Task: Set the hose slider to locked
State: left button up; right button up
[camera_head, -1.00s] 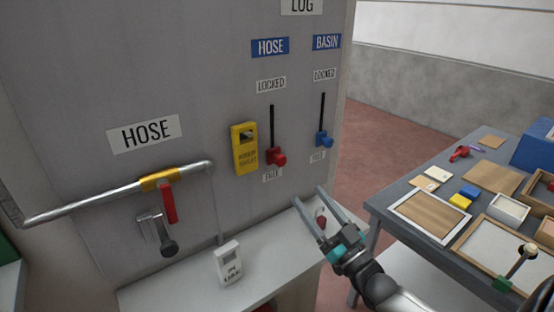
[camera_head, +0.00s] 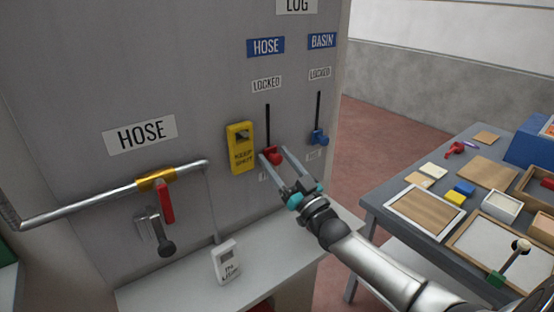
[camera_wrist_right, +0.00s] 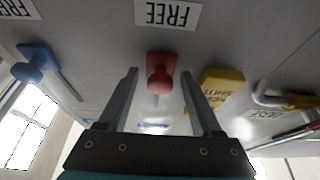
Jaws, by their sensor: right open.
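The red hose slider knob (camera_head: 271,155) sits at the low end of its vertical black slot (camera_head: 268,122), under the blue HOSE label (camera_head: 265,46) and the LOCKED label (camera_head: 267,84). My right gripper (camera_head: 275,153) is open at the knob, a finger on either side of it. In the right wrist view the red knob (camera_wrist_right: 160,72) lies between and just beyond the two fingertips (camera_wrist_right: 160,72), by the FREE label (camera_wrist_right: 168,14). The head view does not show whether the fingers touch it. My left gripper is out of view.
The blue basin slider (camera_head: 319,138) is close on the right. A yellow tag box (camera_head: 241,148) is close on the left. Farther left are a pipe with a red-handled valve (camera_head: 165,201). A white shelf (camera_head: 190,286) and a cluttered table (camera_head: 395,190) stand below and right.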

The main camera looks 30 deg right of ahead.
grip_shut()
dwell(0.6)
dwell(0.9)
